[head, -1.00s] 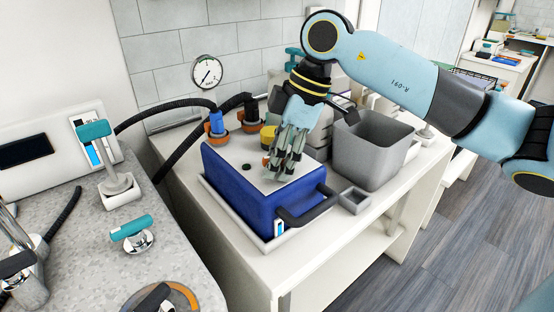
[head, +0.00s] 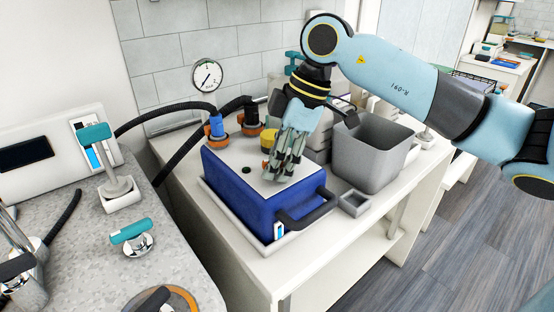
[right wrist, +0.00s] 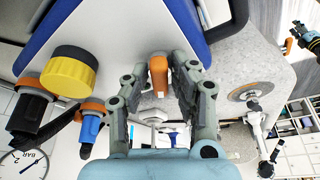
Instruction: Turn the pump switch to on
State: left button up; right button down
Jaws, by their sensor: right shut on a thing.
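The blue pump box (head: 255,195) with a white top stands in a white tray on the white bench. An orange switch (right wrist: 158,76) on the box top shows in the right wrist view, between the fingers of my right gripper (right wrist: 160,84). A yellow cap (right wrist: 70,72) is beside the gripper.
Two hose fittings, one blue and orange (head: 217,126), stand at the back of the box. A grey bin (head: 372,150) stands close on the right. A black handle (head: 308,208) sticks out at the front. A round gauge (head: 208,76) hangs on the wall.

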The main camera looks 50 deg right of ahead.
dwell(0.4)
jog(key=shift+f+n+b, duration=0.1)
jog(key=shift+n+b, duration=0.2)
jog(key=shift+n, duration=0.5)
jog(key=shift+n+g, duration=0.4)
jog(key=shift+n, duration=0.2)
jog(key=shift+y, duration=0.3)
jog(key=shift+n+g+b, duration=0.3)
jog(key=shift+n+b, duration=0.3)
jog(key=shift+n, duration=0.8)
